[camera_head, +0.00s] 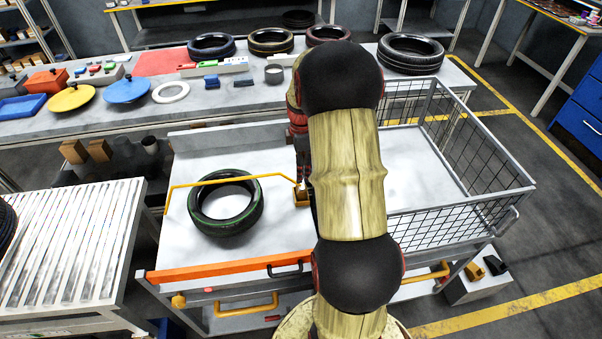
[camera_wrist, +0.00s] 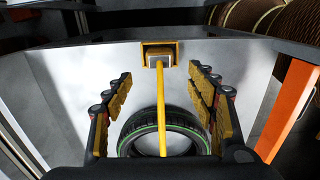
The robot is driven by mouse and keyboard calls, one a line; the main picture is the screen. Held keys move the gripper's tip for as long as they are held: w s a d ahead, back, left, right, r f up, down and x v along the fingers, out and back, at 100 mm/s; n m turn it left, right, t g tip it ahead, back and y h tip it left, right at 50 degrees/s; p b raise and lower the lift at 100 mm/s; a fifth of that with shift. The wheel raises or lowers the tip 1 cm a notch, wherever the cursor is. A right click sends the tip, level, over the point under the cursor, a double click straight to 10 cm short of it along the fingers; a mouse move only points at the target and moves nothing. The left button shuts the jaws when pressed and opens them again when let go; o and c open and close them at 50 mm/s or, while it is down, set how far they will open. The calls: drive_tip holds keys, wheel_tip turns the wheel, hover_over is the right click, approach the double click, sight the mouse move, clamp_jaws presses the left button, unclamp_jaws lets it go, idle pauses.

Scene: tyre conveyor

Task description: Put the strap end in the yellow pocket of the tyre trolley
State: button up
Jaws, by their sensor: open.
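The yellow strap (camera_head: 232,181) runs over a black tyre (camera_head: 194,218) with a green line, lying flat on the trolley (camera_head: 260,242). In the wrist view the strap (camera_wrist: 161,110) crosses the tyre (camera_wrist: 132,135) up to the yellow pocket (camera_wrist: 173,47). The pocket also shows in the head view (camera_head: 302,202), partly covered by my arm. My gripper (camera_wrist: 160,75) is open, its fingers apart on either side of the strap, with clear gaps to it.
A bench (camera_head: 120,117) behind holds several tyres, lids and small parts. A slatted roller table (camera_head: 65,240) stands at the left.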

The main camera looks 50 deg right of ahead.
drive_tip(key=shift+r, duration=0.6)
drive_tip(key=a+r+m+t+h, duration=0.15)
drive_tip(key=a+r+m, duration=0.25)
drive_tip(key=a+r, duration=1.35)
drive_tip(key=s+a+r+m+t, duration=0.2)
drive_tip(key=s+a+m, duration=0.1)
drive_tip(key=s+a, duration=0.4)
drive_tip(key=s+a+r+m+t+y, duration=0.1)
drive_tip(key=s+a+m+t, duration=0.1)
drive_tip(key=s+a, duration=0.5)
drive_tip(key=a+m, duration=0.1)
drive_tip(key=a, duration=0.4)
drive_tip(key=shift+s+a+r, duration=0.4)
drive_tip(key=shift+y, duration=0.25)
